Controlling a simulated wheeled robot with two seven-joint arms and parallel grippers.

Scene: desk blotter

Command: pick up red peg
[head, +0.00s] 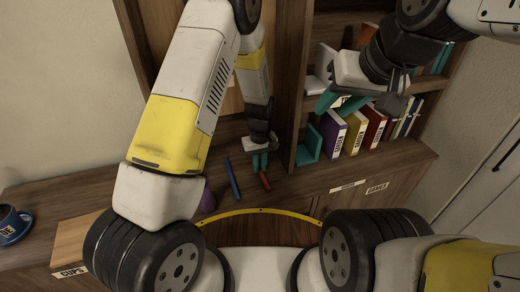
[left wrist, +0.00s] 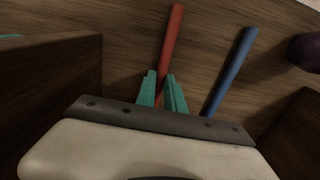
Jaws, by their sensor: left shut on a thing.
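The red peg (head: 265,181) lies on the wooden desk surface in the head view. It also shows in the left wrist view (left wrist: 173,38), running up and away from between the teal fingertips. My left gripper (head: 260,161) is shut on the near end of the red peg; its teal fingers (left wrist: 162,90) hide part of that end. My right gripper (head: 341,103) is up in front of the bookshelf at the right, its teal fingers apart and empty.
A blue peg (head: 233,178) lies left of the red peg, with a purple object (head: 208,198) beside it, partly hidden by my arm.

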